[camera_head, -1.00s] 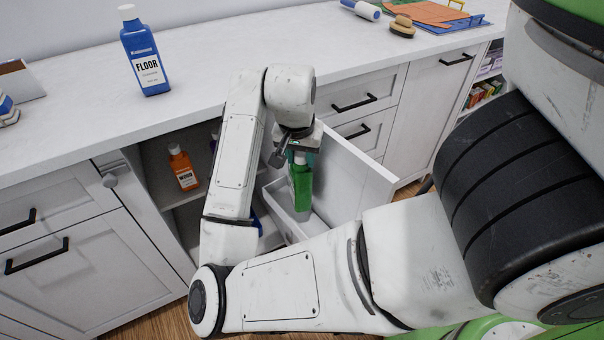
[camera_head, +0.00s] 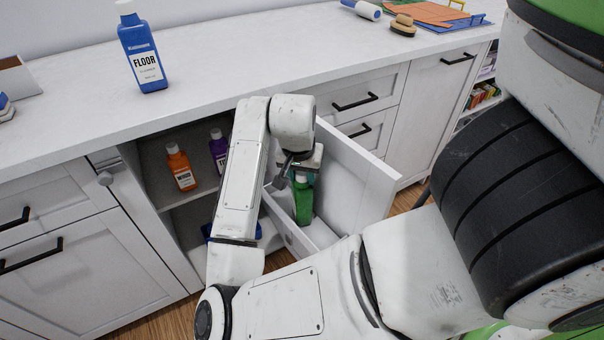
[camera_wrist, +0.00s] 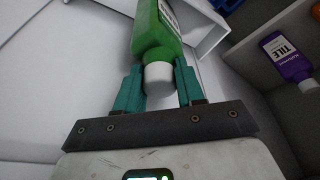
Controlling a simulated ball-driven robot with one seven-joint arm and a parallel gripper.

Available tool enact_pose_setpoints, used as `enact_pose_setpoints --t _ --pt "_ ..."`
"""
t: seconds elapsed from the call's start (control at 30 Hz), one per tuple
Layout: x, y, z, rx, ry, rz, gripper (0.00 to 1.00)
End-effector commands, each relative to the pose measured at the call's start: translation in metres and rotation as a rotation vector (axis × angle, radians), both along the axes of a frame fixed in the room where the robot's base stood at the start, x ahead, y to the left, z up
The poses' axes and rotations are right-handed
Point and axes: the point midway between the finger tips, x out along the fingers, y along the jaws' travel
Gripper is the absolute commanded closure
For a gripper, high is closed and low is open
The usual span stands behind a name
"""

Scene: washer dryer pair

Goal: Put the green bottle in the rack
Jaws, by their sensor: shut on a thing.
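The green bottle (camera_head: 303,205) is upright in the head view, with its base down between the walls of the white pull-out rack (camera_head: 290,236). I cannot tell whether its base touches the rack floor. My gripper (camera_head: 304,168) is above it, shut on its neck just under the cap. In the wrist view the bottle (camera_wrist: 155,30) points away, with its white cap (camera_wrist: 158,79) between my two teal fingers. My arm hides part of the rack's left side.
A tall white door panel (camera_head: 352,178) borders the rack on the right. The open cabinet to the left holds an orange bottle (camera_head: 181,167) and a purple bottle (camera_head: 217,148). A blue floor-cleaner bottle (camera_head: 142,55) stands on the counter (camera_head: 215,75) above.

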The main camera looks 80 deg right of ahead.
Motion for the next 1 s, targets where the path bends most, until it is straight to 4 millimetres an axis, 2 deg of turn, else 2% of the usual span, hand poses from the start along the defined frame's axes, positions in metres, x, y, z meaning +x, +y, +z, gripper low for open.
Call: enact_pose_setpoints --t 0.13,0.17,0.27,0.5,0.63,0.77,1.0 --pt "0.0 0.0 -0.002 -0.001 0.0 0.0 1.0" --pt "0.0 0.0 -0.002 0.0 0.0 0.0 0.6" --pt "0.0 0.0 -0.002 0.0 0.0 0.0 0.51" --pt "0.0 0.0 -0.001 0.0 0.0 0.0 0.51" --pt "0.0 0.001 0.008 -0.001 0.0 -0.001 0.51" --pt "0.001 0.007 0.029 -0.002 -0.002 -0.001 0.51" --pt "0.002 0.02 0.078 -0.002 -0.002 -0.001 0.51"
